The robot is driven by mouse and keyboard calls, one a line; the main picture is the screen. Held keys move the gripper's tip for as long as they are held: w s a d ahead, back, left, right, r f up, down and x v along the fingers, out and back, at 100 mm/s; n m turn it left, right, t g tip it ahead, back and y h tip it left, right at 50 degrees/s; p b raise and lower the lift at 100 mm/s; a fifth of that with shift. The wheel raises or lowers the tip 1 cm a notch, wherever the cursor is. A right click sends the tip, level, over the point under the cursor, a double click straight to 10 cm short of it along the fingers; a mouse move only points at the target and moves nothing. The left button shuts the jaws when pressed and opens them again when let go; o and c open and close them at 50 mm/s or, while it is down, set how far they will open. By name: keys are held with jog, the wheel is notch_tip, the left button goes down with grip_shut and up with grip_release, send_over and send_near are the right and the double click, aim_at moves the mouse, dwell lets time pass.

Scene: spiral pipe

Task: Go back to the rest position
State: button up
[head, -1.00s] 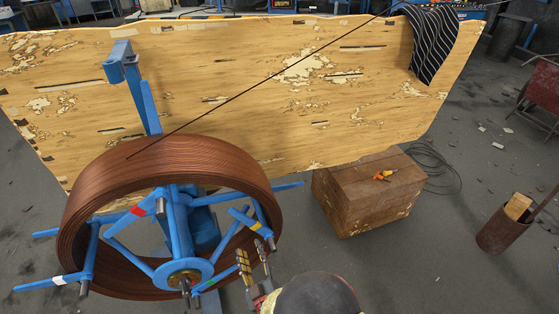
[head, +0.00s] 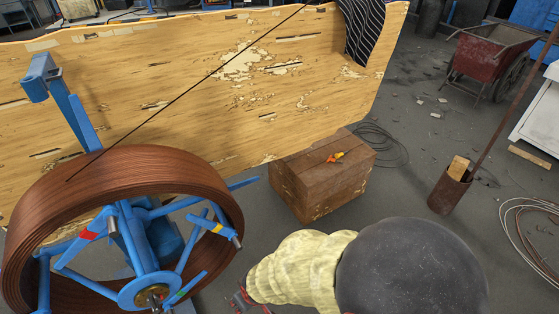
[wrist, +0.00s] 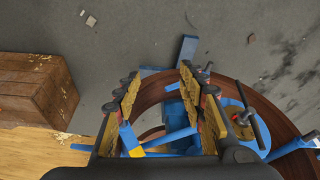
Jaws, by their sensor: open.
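My gripper (wrist: 160,80) is open and empty in the wrist view, its two yellow-padded fingers apart. The brown coil of pipe (head: 205,171) sits around a blue spoked reel (head: 130,250) at the lower left of the head view. The coil (wrist: 265,100) and blue reel parts show behind and beyond the fingers in the wrist view. In the head view only a small red and dark part near my gripper shows at the bottom edge, right of the reel; the fingers are out of sight. My arm, with a pale yellow cover, reaches in from the lower right.
A worn wooden board (head: 190,90) stands behind the reel, with a striped cloth (head: 363,30) over its corner. A wooden box (head: 315,185) holds an orange-yellow tool (head: 336,157). A red cart (head: 490,60) and rusty bucket (head: 449,192) stand right. Grey floor between is mostly clear.

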jog(key=s+d+r+m+t+h, duration=0.1)
jog(key=d+r+m, duration=0.3)
jog(key=d+r, duration=1)
jog(key=s+d+r+m+t+h, duration=0.1)
jog(key=d+r+m, duration=0.3)
jog(key=d+r, duration=1.1)
notch_tip(320, 180, up, 6)
jog(key=shift+s+f+t+p, duration=0.1)
jog(key=shift+s+t+p, duration=0.2)
jog(key=shift+s+t, duration=0.45)
jog(key=shift+s, duration=0.15)
jog(key=shift+c, duration=0.4)
